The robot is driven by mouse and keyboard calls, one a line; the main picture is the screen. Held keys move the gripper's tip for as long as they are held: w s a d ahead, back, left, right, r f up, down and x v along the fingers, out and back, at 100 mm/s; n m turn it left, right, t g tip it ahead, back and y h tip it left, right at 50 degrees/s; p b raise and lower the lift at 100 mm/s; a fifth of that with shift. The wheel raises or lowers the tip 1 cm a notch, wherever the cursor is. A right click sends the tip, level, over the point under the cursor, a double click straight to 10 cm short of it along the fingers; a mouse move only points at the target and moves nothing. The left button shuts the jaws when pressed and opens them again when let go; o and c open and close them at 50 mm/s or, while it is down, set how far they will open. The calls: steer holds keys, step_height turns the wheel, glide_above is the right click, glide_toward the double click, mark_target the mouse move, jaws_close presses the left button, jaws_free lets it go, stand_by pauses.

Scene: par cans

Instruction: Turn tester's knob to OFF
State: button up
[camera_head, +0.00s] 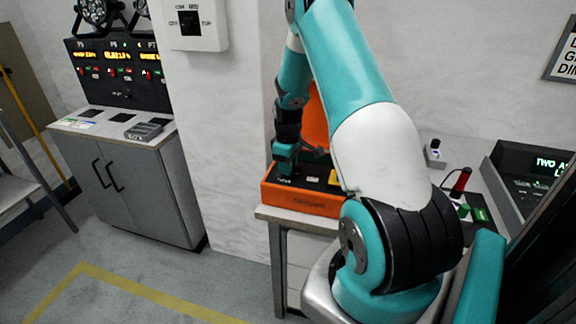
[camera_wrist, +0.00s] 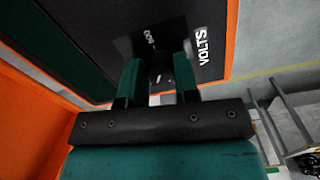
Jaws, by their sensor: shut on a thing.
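The tester (camera_head: 297,200) is an orange case with a dark panel, on a table beside the white wall. Its open orange lid stands behind my arm. My gripper (camera_head: 287,170) is down at the left part of the panel. In the wrist view, my gripper (camera_wrist: 160,80) has its two teal fingers on either side of a dark knob (camera_wrist: 160,75) and is shut on it. A pale mark shows on the knob. No OFF label is readable, and the fingers hide part of the dial.
My arm covers much of the table. A red-handled tool (camera_head: 461,180), green items (camera_head: 480,214) and a lit console (camera_head: 545,165) are at the right. A grey cabinet (camera_head: 150,185) with a control panel (camera_head: 118,72) stands at the left. The floor between is clear.

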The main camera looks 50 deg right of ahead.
steer(key=n, duration=0.6)
steer(key=shift+r, duration=0.1)
steer(key=shift+n, duration=0.3)
stand_by(0.3)
steer(key=o, duration=0.9)
steer(key=shift+o, duration=0.2)
step_height(320, 180, up, 17)
steer(key=b, duration=0.1)
steer(key=shift+r+b, duration=0.2)
steer(key=shift+b, duration=0.2)
